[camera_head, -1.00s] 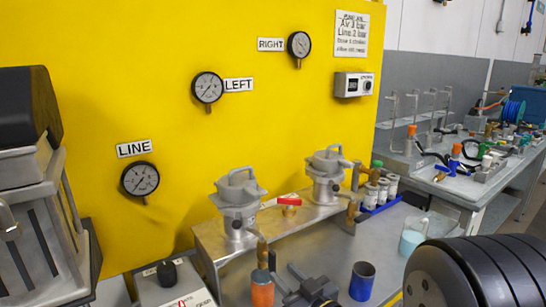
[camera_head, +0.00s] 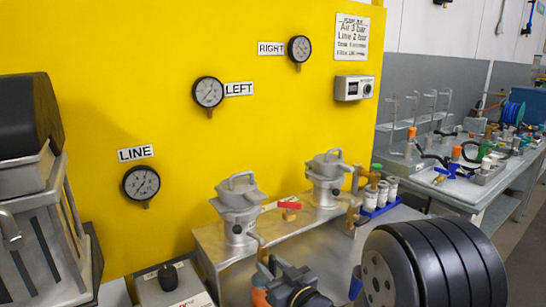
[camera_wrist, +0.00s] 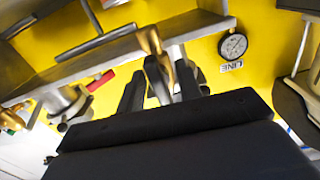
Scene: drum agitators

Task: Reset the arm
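My gripper (camera_head: 270,267) is low in the head view, in front of the metal bench shelf (camera_head: 212,246). In the wrist view its two dark fingers (camera_wrist: 160,82) stand apart, with a gap between them. A brass fitting (camera_wrist: 150,42) shows at this gap, beyond the fingers. I see nothing clearly held. Two grey agitator pots, the left one (camera_head: 238,208) and the right one (camera_head: 327,180), stand upright on the shelf. A red-handled valve (camera_head: 290,204) lies between them and also shows in the wrist view (camera_wrist: 101,81).
Behind is a yellow panel with LINE (camera_head: 142,184), LEFT (camera_head: 208,92) and RIGHT (camera_head: 299,48) gauges. An orange cup (camera_head: 259,298) and a blue cup (camera_head: 356,283) are mostly hidden by my arm. A black-knobbed box (camera_head: 170,284) stands left. A cluttered bench (camera_head: 470,190) is at right.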

